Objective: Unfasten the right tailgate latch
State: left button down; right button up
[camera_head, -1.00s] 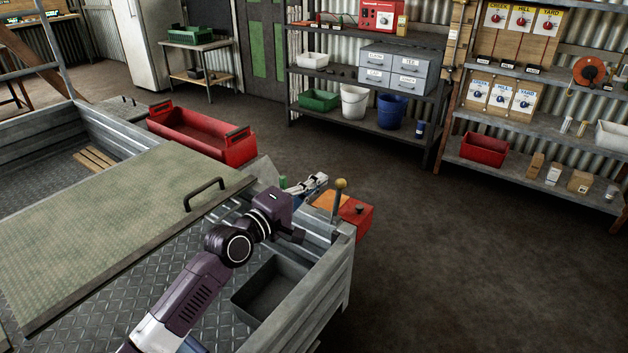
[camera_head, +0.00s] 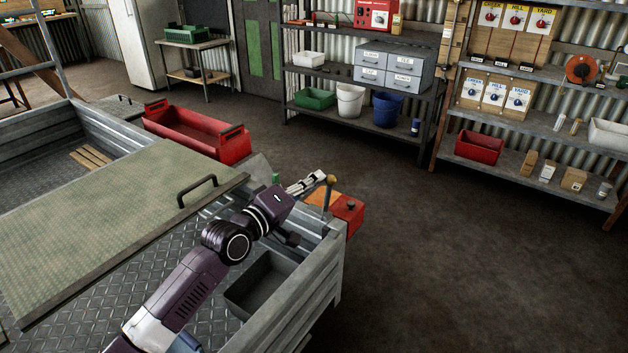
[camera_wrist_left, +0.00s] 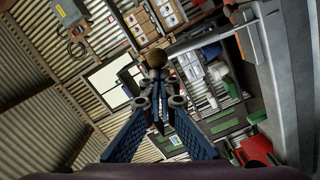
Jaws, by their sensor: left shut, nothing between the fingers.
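In the left wrist view the knob (camera_wrist_left: 157,58) stands just beyond the fingertips of the left gripper (camera_wrist_left: 158,100). I cannot tell whether they touch it. My right gripper is not in view.
An open grey bin (camera_head: 262,283) sits inside the tray by the tailgate. A hinged lid with a black handle (camera_head: 197,190) lies left of my arm. A red box (camera_head: 348,214) is just beyond the lever. The floor to the right is clear.

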pick_arm(q)
jog(key=shift+s+d+f, duration=0.1)
jog(key=v, duration=1.2)
